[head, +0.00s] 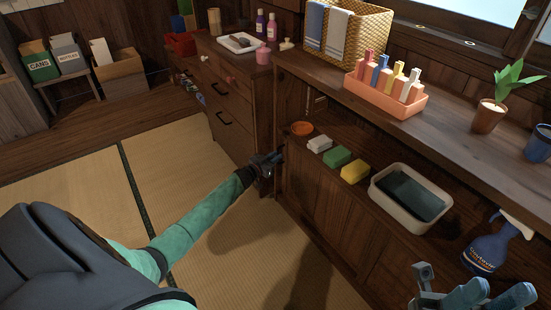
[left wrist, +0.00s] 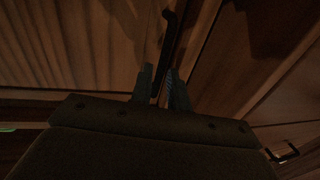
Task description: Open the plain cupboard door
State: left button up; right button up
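The wooden cupboard front (head: 318,205) is below the shelf, right of the drawer unit, and looks shut. My left gripper (head: 275,158) is at its left end, low beside the drawer unit. In the left wrist view a dark, upright bar handle (left wrist: 169,38) stands on a wooden panel. My left gripper's fingers (left wrist: 160,72) reach it, with the handle's lower part between them. The gap is narrow and dark, so I cannot tell whether they touch it. My right gripper (head: 492,292) is open and empty at the bottom right.
A drawer unit (head: 235,95) with dark handles stands left of the cupboard. The shelf above holds an orange bowl (head: 302,128), sponges (head: 338,156), a grey basin (head: 410,198) and a blue spray bottle (head: 490,245). The tatami floor (head: 190,150) in front is clear.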

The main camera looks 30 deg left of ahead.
pick_arm(q)
jog(key=shift+w+d, duration=0.1)
jog(key=shift+w, duration=0.1)
grip_shut()
